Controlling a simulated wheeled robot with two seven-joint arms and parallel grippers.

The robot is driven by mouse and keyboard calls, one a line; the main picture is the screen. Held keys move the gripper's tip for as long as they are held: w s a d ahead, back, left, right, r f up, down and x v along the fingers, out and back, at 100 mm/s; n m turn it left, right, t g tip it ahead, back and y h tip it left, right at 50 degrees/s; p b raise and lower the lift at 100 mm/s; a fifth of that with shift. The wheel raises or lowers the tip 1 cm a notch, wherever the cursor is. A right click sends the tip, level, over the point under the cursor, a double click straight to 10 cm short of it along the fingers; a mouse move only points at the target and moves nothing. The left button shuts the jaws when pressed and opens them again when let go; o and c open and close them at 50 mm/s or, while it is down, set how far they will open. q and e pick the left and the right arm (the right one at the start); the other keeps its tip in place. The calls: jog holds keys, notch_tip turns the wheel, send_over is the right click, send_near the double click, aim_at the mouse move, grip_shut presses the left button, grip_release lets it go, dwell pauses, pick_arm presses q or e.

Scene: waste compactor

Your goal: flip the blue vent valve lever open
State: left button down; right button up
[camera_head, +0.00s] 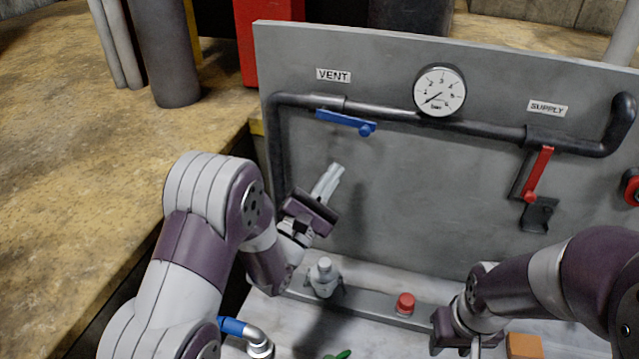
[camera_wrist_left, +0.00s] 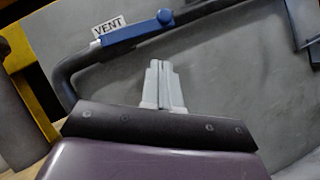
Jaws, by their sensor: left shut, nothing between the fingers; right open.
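The blue vent lever (camera_head: 345,122) lies roughly along the dark pipe under the VENT label (camera_head: 333,75), its knobbed end to the right and slightly lower. In the left wrist view the blue lever (camera_wrist_left: 138,30) crosses the top, above the fingertips. My left gripper (camera_head: 336,170) is shut and empty, its fingers pointing up toward the panel below the lever, apart from it. Its closed fingers also show in the left wrist view (camera_wrist_left: 159,66). My right gripper (camera_head: 468,345) is at the lower right, low over the bench, far from the lever; its fingers are mostly cut off by the frame edge.
A pressure gauge (camera_head: 440,90) sits right of the lever. A red supply lever (camera_head: 538,174) hangs down with a dark lock-like block (camera_head: 537,214) below it. A red button (camera_head: 405,304) and a grey fitting (camera_head: 323,277) stand on the bench. The panel around my left fingers is clear.

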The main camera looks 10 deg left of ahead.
aim_at(362, 132)
pick_arm(q)
jog(key=w+d+r+p, duration=0.2)
jog(key=d+r+p, duration=0.1)
jog(key=r, duration=0.1)
jog(key=shift+w+d+r, duration=0.2)
jog(key=shift+d+r, duration=0.05)
jog(key=shift+d+r, duration=0.25)
jog(key=shift+r, duration=0.7)
